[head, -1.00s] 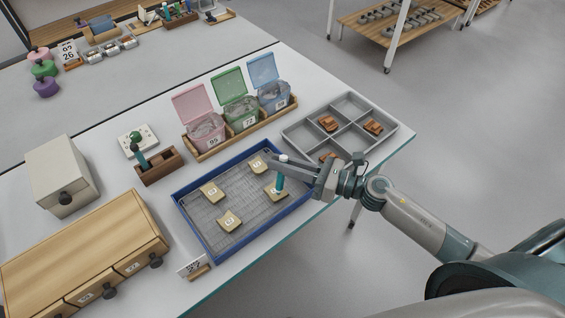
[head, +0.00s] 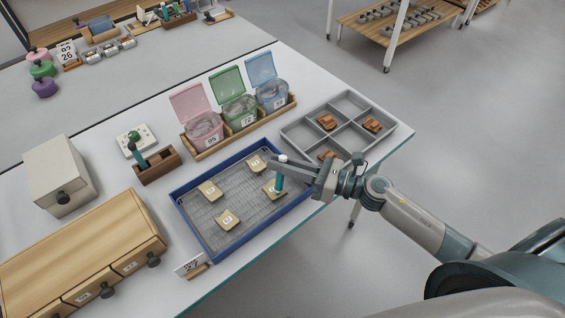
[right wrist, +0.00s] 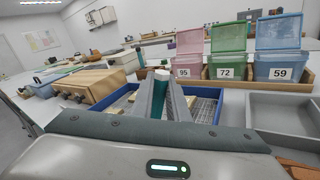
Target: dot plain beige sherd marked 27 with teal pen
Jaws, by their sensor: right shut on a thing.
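My right gripper (head: 281,169) is shut on an upright teal pen with a white top (head: 279,181). The pen (right wrist: 158,98) also stands between the fingers in the right wrist view. Its lower end is at the right-hand beige sherd (head: 274,190) in the blue tray (head: 221,253); I cannot tell whether the tip touches it. More beige sherds lie in the tray: one at the back (head: 257,163), one at the left (head: 210,190) and one at the front (head: 228,219). Their markings are too small to read. My left gripper is not in view.
A card reading 27 (head: 189,265) stands before the tray. Open pink (head: 203,127), green (head: 238,109) and blue (head: 272,95) bins stand behind. A grey divided tray (head: 347,122) holds reddish sherds. A wooden pen block (head: 157,166) and drawer unit (head: 85,245) are left.

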